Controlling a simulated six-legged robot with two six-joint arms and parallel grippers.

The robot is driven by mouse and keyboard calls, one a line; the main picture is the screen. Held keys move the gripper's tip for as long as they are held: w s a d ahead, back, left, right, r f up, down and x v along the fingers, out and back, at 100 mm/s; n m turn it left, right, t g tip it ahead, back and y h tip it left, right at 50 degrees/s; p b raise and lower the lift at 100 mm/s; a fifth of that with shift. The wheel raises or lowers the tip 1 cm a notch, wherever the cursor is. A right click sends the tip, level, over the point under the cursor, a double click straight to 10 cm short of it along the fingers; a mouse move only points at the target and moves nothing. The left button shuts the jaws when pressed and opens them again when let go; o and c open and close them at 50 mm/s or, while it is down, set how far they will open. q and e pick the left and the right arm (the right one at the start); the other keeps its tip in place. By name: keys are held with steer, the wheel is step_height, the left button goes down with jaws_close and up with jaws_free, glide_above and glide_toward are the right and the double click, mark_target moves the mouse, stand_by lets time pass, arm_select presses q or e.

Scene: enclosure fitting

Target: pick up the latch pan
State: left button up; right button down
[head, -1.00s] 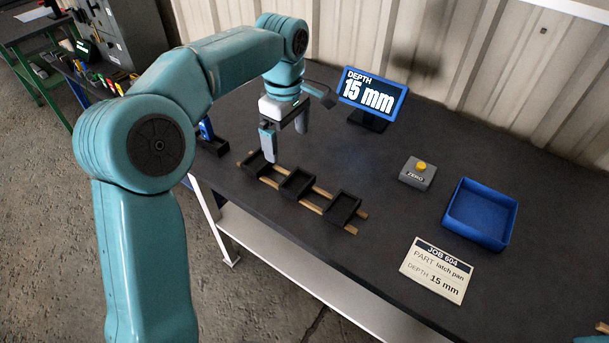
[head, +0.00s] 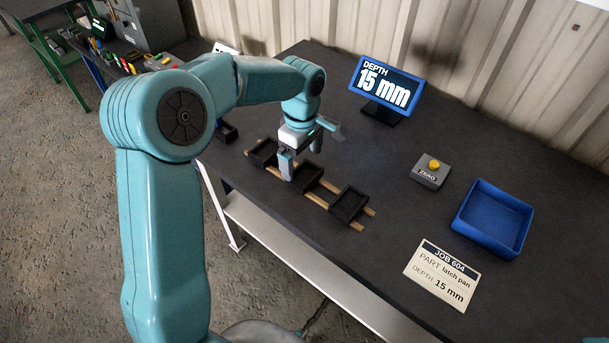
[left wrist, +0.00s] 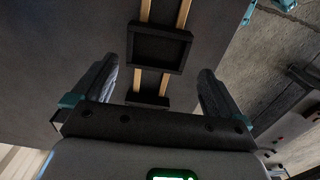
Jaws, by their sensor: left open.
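Three similar black open pans lie in a row across two wooden rails: a far-left pan (head: 264,152), a middle pan (head: 309,177) and a near-right pan (head: 348,206). I cannot tell from their looks which is the latch pan. My left gripper (head: 301,163) is open, pointing down over the row close to the middle pan, and its near finger hides part of that pan. In the left wrist view, one pan (left wrist: 160,46) shows ahead between the open fingers, with nothing held. Another pan is partly hidden by the gripper body. My right gripper is out of view.
A blue tray (head: 526,226) stands empty at the right. A job card (head: 441,275) reads latch pan, depth 15 mm. A display (head: 388,84) reads 15 mm. A grey box with a yellow button (head: 430,171) is marked ZERO. The dark table between rails and tray is clear.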

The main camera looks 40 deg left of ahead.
mark_target(304, 176)
arm_select(q)
steer(key=f, duration=0.2)
steer(key=f+p, duration=0.1)
steer(key=f, duration=0.2)
steer(key=shift+w+d+f, duration=0.1)
steer(key=shift+w+d, duration=0.1)
steer(key=c, duration=0.9)
steer(key=shift+c, duration=0.2)
